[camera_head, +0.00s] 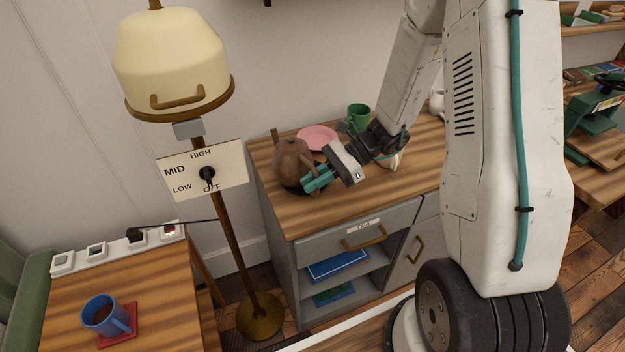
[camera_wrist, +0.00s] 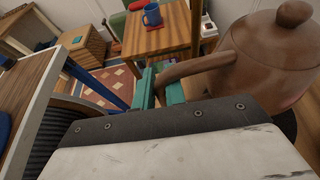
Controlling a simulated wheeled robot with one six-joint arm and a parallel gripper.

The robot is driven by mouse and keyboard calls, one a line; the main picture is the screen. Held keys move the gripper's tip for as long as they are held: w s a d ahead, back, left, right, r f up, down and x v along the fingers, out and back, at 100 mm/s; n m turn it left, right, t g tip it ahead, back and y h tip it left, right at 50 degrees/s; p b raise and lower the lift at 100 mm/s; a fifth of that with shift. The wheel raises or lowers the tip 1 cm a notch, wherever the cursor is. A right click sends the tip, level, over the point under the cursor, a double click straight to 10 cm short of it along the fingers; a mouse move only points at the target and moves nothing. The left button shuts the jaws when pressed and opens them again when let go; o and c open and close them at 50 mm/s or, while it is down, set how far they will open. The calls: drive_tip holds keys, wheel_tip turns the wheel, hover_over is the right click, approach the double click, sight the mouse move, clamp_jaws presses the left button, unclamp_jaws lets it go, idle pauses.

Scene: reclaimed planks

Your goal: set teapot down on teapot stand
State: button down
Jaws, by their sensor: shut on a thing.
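The brown teapot (camera_head: 291,158) is upright at the left end of the tea cabinet's wooden top. It also shows large at the right of the wrist view (camera_wrist: 275,60). My gripper (camera_head: 316,178) is shut on the teapot's handle (camera_wrist: 190,68), which runs down between the teal fingertips (camera_wrist: 160,88). A dark round piece, likely the teapot stand (camera_head: 291,188), shows beneath the teapot; a dark patch also shows under it in the wrist view (camera_wrist: 288,122). The teapot hides most of this piece. I cannot tell whether they touch.
A pink plate (camera_head: 318,137) lies behind the teapot. A green mug (camera_head: 358,115) stands farther right. A lamp (camera_head: 205,175) with a dial panel stands left of the cabinet. A table with a blue mug (camera_head: 104,315) is at lower left. The cabinet's front left top (camera_head: 310,218) is clear.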

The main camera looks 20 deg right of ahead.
drive_tip(key=shift+w+d+f, duration=0.1)
drive_tip(key=shift+d+f, duration=0.2)
drive_tip(key=shift+f, duration=0.3)
drive_tip(key=c, duration=1.5)
unclamp_jaws()
drive_tip(key=shift+o, duration=0.2)
drive_tip(key=shift+f, duration=0.2)
drive_tip(key=v, duration=0.7)
drive_tip(key=s+a+r+n+g+h, duration=0.35)
drive_tip(key=s+r+n+h, duration=0.25)
drive_tip(key=s+r+n, duration=0.55)
drive_tip(key=s+d+r+n+t+h, duration=0.1)
drive_tip(key=s+r+n+t+h, duration=0.4)
drive_tip(key=s+r, duration=0.4)
drive_tip(key=shift+s+n+h, duration=0.75)
drive_tip(key=shift+s+h, duration=0.1)
drive_tip(key=shift+h, duration=0.45)
drive_tip(key=shift+d, duration=0.1)
